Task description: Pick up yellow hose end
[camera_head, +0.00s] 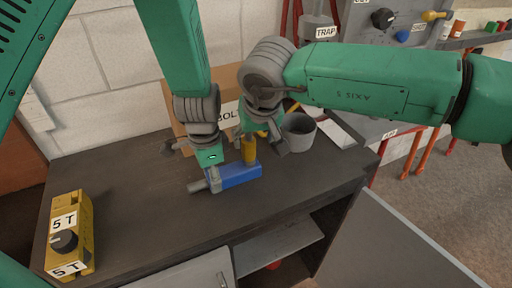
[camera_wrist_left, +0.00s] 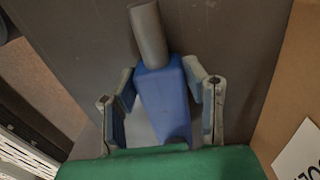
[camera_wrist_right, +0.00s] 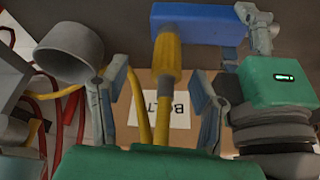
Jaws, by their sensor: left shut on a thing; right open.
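My right gripper is open. My left gripper (camera_head: 211,172) is shut on the blue body, which also shows between its fingers in the left wrist view (camera_wrist_left: 164,95). A grey cylinder (camera_wrist_left: 149,35) sticks out of the blue body.
A grey cup (camera_head: 298,132) stands just right of my right gripper. A cardboard box (camera_head: 178,92) with a label stands behind both grippers. A yellow 5 T box (camera_head: 72,232) sits at the bench's left end. The bench top (camera_head: 130,180) between is clear.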

